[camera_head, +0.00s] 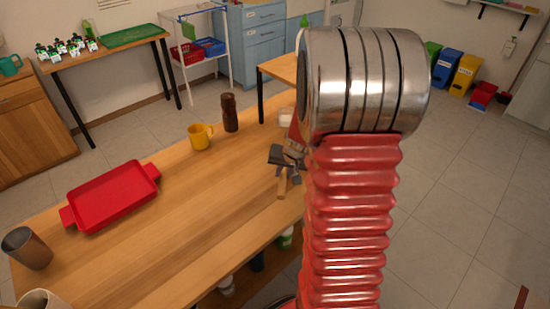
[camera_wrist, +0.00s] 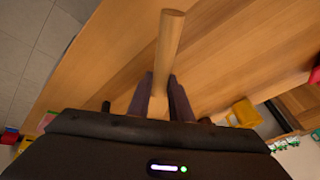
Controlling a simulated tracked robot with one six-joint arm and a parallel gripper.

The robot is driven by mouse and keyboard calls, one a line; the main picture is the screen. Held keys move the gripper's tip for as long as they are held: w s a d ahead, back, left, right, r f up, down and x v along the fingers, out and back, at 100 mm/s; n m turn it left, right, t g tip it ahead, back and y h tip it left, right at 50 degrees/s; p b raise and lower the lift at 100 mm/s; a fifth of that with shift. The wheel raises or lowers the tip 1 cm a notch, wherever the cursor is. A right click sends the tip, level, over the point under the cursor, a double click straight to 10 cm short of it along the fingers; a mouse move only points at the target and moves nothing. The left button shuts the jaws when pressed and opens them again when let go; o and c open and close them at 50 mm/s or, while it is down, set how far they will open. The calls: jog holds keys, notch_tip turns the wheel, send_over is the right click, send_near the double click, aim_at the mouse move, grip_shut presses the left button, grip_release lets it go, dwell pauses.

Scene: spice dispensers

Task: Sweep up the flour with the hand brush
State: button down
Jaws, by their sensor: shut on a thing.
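My gripper (camera_head: 288,160) is near the right edge of the wooden table, partly hidden behind my arm. It is shut on a pale wooden handle, seen below the jaws in the head view (camera_head: 282,187). In the wrist view the handle of the hand brush (camera_wrist: 170,42) stands between the two dark fingers of my gripper (camera_wrist: 160,98) and points away from the palm. The bristles are not clear in either view. I cannot make out any flour on the visible tabletop; part of it is hidden by my arm.
On the table (camera_head: 190,205) are a red tray (camera_head: 112,195), a yellow mug (camera_head: 200,137), a dark brown bottle (camera_head: 230,112) and a metal cup (camera_head: 27,248). A small white container (camera_head: 286,116) stands near the far end. The middle of the table is clear.

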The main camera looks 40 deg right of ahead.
jog(key=shift+r, duration=1.85)
